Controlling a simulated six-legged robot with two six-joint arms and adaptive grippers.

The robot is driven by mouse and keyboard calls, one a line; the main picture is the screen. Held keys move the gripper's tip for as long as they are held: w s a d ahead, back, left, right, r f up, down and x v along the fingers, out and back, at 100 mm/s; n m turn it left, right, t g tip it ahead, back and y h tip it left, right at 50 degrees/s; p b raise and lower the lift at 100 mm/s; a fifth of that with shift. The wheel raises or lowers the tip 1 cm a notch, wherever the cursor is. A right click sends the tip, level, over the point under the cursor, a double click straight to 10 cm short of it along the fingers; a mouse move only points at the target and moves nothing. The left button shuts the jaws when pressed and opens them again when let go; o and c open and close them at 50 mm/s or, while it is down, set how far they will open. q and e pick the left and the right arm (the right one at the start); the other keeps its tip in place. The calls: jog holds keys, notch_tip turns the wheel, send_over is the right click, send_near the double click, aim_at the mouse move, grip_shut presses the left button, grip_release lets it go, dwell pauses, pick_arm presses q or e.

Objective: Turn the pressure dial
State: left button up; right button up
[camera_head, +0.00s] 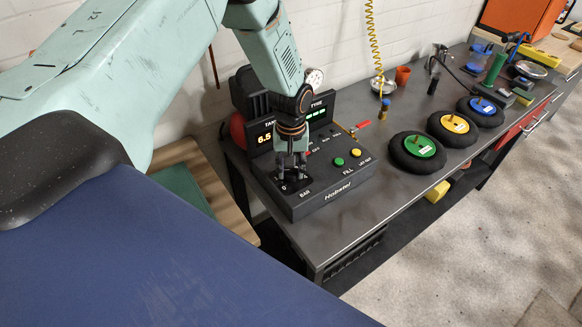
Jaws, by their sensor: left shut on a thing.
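The black control unit (325,200) marked Hobstel stands at the near left end of the grey workbench. It has lit displays labelled TANK and TYRE, a green and a yellow button, and a BAR marking on its left front. My left gripper (292,180) points down at this left front part, above the BAR marking. It is shut on the pressure dial, which is mostly hidden between and below the fingers. A round white gauge (314,79) shows behind the unit. My right gripper is not in view.
Several black wheels with coloured hubs, such as the green-hubbed wheel (417,152), lie right of the unit. A red-handled valve (360,125) is near its right side. A yellow coiled hose (373,45) hangs behind. Clear bench top (385,205) lies in front of the wheels.

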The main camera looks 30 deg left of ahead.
pick_arm(q)
jog(key=m, duration=0.4)
jog(key=shift+w+m, duration=0.1)
jog(key=shift+m, duration=0.2)
jog(key=m, duration=0.4)
jog(key=shift+m+b, duration=0.3)
jog(key=shift+b, duration=0.1)
jog(key=m, duration=0.4)
jog(key=shift+m+b, duration=0.3)
jog(key=shift+b, duration=0.1)
jog(key=shift+m+b, duration=0.35)
jog(key=shift+m, duration=1.85)
jog(key=o, duration=1.1)
jog(key=shift+o, duration=0.2)
